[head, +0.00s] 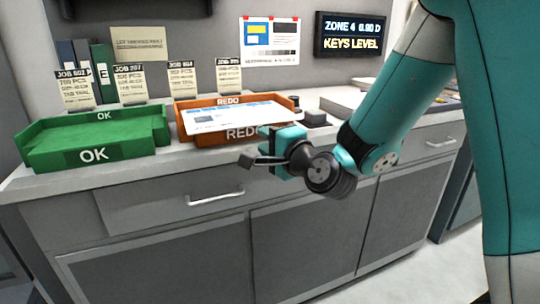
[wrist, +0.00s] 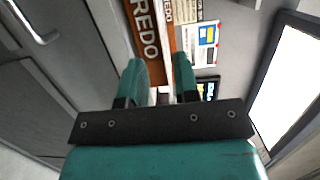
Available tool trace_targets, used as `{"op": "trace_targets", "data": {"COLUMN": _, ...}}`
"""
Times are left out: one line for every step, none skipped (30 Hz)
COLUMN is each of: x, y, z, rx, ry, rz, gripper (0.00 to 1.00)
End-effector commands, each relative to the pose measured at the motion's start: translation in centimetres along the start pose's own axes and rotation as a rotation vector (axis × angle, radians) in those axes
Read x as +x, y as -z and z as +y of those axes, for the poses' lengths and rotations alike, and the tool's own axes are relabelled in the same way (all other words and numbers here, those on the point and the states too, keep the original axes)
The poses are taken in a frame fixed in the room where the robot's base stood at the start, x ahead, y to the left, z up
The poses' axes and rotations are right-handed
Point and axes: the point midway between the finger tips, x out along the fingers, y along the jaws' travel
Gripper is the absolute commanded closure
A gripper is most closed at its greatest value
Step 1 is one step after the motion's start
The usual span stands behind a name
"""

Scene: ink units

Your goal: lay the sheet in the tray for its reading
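The white printed sheet (head: 235,115) lies level at the orange REDO tray (head: 200,138), covering most of its opening. I cannot tell whether it rests inside or on the rim. The green OK tray (head: 95,154) stands to the left and looks empty. My gripper (head: 283,138) is at the front right of the REDO tray, close to the sheet's near edge. In the wrist view, my gripper's fingers (wrist: 160,75) are apart, with a pale strip, seemingly the sheet's edge, between them. The REDO tray's lettered front (wrist: 143,30) is just beyond them.
A wall display (head: 352,36) reads "ZONE 4 0.90 D" and "KEYS LEVEL". A colour proof (head: 270,42) hangs left of it. Several job cards (head: 130,84) stand behind the trays. A small dark block (head: 315,117) is right of the REDO tray. Closed drawers and cabinets are below.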

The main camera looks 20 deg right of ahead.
Motion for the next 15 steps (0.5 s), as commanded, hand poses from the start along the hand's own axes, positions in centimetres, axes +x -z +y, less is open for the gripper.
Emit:
{"op": "trace_targets", "data": {"x": -0.4, "y": 0.0, "z": 0.2, "rx": 0.001, "ry": 0.002, "rz": 0.001, "gripper": 0.71}}
{"op": "trace_targets", "data": {"x": -0.6, "y": 0.0, "z": 0.1, "rx": 0.001, "ry": 0.002, "rz": 0.001, "gripper": 0.71}}
{"op": "trace_targets", "data": {"x": -0.7, "y": 0.0, "z": 0.1, "rx": 0.001, "ry": 0.001, "rz": 0.001, "gripper": 0.71}}
{"op": "trace_targets", "data": {"x": -0.8, "y": 0.0, "z": 0.1, "rx": 0.001, "ry": 0.001, "rz": 0.001, "gripper": 0.71}}
{"op": "trace_targets", "data": {"x": -0.9, "y": 0.0, "z": 0.0, "rx": 0.001, "ry": 0.001, "rz": 0.001, "gripper": 0.71}}
{"op": "trace_targets", "data": {"x": -0.9, "y": -0.1, "z": 0.0, "rx": -0.002, "ry": -0.001, "rz": -0.002, "gripper": 0.71}}
{"op": "trace_targets", "data": {"x": -0.9, "y": -0.2, "z": -0.1, "rx": -0.008, "ry": -0.005, "rz": -0.009, "gripper": 0.71}}
{"op": "trace_targets", "data": {"x": -1.0, "y": -0.5, "z": -0.1, "rx": -0.019, "ry": -0.013, "rz": -0.021, "gripper": 0.71}}
{"op": "trace_targets", "data": {"x": -1.1, "y": -1.2, "z": -0.1, "rx": -0.041, "ry": -0.030, "rz": -0.047, "gripper": 0.71}}
{"op": "trace_targets", "data": {"x": -1.2, "y": -1.8, "z": -0.1, "rx": -0.067, "ry": -0.049, "rz": -0.075, "gripper": 0.71}}
{"op": "trace_targets", "data": {"x": -1.4, "y": -2.6, "z": -0.1, "rx": -0.099, "ry": -0.071, "rz": -0.111, "gripper": 0.71}}
{"op": "trace_targets", "data": {"x": -1.9, "y": -3.9, "z": 0.1, "rx": -0.155, "ry": -0.109, "rz": -0.168, "gripper": 0.71}}
{"op": "trace_targets", "data": {"x": -2.3, "y": -5.0, "z": 0.2, "rx": -0.206, "ry": -0.140, "rz": -0.221, "gripper": 0.71}}
{"op": "trace_targets", "data": {"x": -2.9, "y": -6.2, "z": 0.4, "rx": -0.262, "ry": -0.174, "rz": -0.280, "gripper": 0.71}}
{"op": "trace_targets", "data": {"x": -4.0, "y": -7.7, "z": 0.6, "rx": -0.344, "ry": -0.220, "rz": -0.365, "gripper": 0.71}}
